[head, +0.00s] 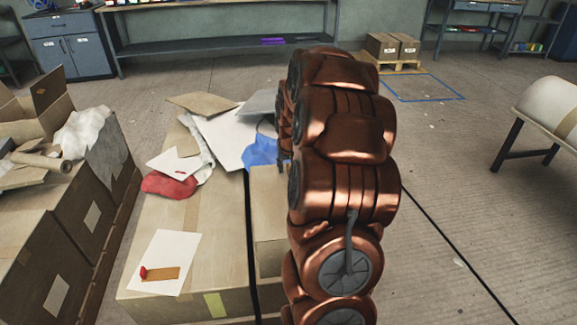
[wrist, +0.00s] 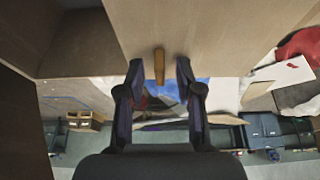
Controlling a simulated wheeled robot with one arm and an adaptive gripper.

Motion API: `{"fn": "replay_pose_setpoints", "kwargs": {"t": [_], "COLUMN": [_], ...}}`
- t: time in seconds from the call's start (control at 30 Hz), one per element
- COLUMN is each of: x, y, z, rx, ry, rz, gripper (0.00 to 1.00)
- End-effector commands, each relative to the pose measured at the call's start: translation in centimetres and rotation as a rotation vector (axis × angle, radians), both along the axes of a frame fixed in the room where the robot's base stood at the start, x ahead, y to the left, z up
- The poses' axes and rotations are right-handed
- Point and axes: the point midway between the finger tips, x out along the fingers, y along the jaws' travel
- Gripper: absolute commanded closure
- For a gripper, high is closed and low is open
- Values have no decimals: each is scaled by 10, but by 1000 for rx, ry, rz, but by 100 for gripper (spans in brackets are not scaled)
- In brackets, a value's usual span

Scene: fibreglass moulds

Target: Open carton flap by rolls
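In the wrist view my gripper (wrist: 160,75) is open, with one dark finger on each side of a small brown tab (wrist: 159,66). The tab stands at the edge of a broad tan cardboard panel (wrist: 225,30). I see no finger touching the tab. A brown, box-like recess (wrist: 85,45) lies left of the panel. In the head view the copper arm hides my gripper. A long taped carton (head: 215,225) lies left of the arm, with a narrower carton part (head: 269,215) beside it. A brown tube-like roll (head: 40,161) lies on the left cartons.
Left cartons (head: 75,225) stand close by. White sheets (head: 225,135), red cloth (head: 170,186) and blue cloth (head: 261,152) clutter the long carton's far end. Floor at right is mostly clear up to a white mould (head: 548,103) on legs. A pallet with boxes (head: 400,66) stands behind.

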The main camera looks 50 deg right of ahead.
Motion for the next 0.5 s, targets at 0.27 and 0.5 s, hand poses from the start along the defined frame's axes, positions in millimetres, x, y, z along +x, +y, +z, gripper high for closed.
{"fn": "replay_pose_setpoints", "kwargs": {"t": [0.27,0.5], "x": [0,0], "y": [0,0], "z": [-1,-1], "rx": [0,1], "ry": [0,1], "rz": [0,0], "gripper": [67,92]}}
